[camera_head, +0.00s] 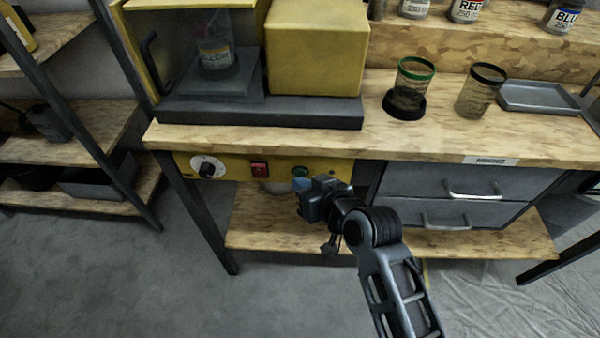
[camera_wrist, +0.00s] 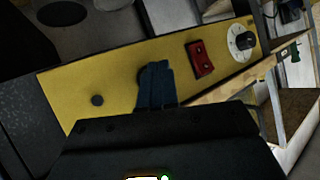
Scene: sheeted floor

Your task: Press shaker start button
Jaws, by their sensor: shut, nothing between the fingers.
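The shaker (camera_head: 318,48) stands on the bench, with a yellow housing, a dark base and a bottle (camera_head: 214,52) behind its clear front. Its yellow control panel (camera_head: 232,168) runs under the bench top and fills the middle of the wrist view (camera_wrist: 115,85). A green button (camera_head: 300,172) shows just above my gripper (camera_head: 304,188) in the head view. My gripper is shut and empty, its fingertips (camera_wrist: 155,72) over the panel. They hide the button in the wrist view. I cannot tell whether they touch it.
A red switch (camera_wrist: 199,60) and a white dial (camera_wrist: 241,43) sit on the panel beside my fingers; a small dark knob (camera_wrist: 97,100) is on the other side. Drawers (camera_head: 445,185) with metal handles are right of my arm. The bench top (camera_head: 400,138) overhangs the panel.

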